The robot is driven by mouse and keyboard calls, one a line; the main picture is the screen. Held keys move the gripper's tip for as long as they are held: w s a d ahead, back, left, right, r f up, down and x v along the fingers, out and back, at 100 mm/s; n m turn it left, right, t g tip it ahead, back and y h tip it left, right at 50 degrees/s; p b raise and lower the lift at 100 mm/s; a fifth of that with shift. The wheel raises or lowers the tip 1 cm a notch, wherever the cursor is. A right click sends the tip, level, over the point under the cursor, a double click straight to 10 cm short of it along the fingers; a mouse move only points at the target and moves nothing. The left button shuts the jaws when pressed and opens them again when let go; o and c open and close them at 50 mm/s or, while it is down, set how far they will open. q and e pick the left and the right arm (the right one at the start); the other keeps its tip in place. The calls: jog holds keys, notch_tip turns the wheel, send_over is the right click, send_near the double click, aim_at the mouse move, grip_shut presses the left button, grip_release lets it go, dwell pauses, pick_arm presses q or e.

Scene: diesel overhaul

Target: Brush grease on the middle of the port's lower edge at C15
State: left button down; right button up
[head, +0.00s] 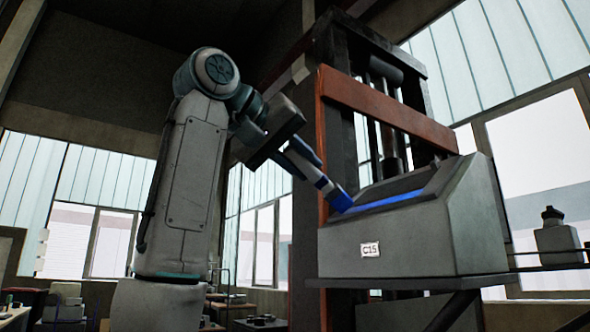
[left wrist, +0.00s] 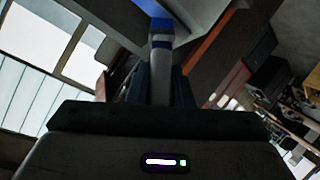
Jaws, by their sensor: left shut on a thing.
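The grey block with the C15 label (head: 370,250) stands at the right of the head view. A bright blue strip (head: 390,201) runs along the lower edge of the dark port in its sloping top. My left gripper (head: 304,158) is shut on a brush (head: 322,183) with a white and blue handle. The brush's blue head (head: 341,199) points down at the left end of the strip. I cannot tell whether it touches. My right gripper is out of view.
A dark press frame with an orange-red crossbar (head: 385,112) and vertical rods rises behind the block. A grey bottle-like vessel (head: 557,237) stands on a shelf at the right. Cluttered benches (head: 250,322) lie low in the background.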

pick_arm(q)
jog(key=shift+s+d, duration=0.4)
jog(key=shift+s, duration=0.2)
jog(key=shift+s+d+b, duration=1.3)
jog(key=shift+s+d, duration=0.85)
jog(key=shift+s, duration=0.55)
jog(key=shift+w+a+f+p, duration=0.1)
jog(key=shift+w+a+p, duration=0.2)
jog(key=shift+w+a, duration=0.6)
jog(key=shift+w+a+r+p, duration=0.1)
jog(key=shift+w+a+p, duration=0.2)
jog(key=shift+w+a, duration=0.6)
jog(key=shift+w+a+f+p, duration=0.1)
jog(key=shift+w+a+p, duration=0.3)
jog(key=shift+w, duration=0.85)
jog(key=shift+w+a+p, duration=0.35)
jog(key=shift+w+a, duration=0.35)
jog(key=shift+w, duration=0.15)
jog(key=shift+w+a, duration=0.35)
jog(key=shift+w, duration=0.1)
jog(key=shift+s, duration=0.1)
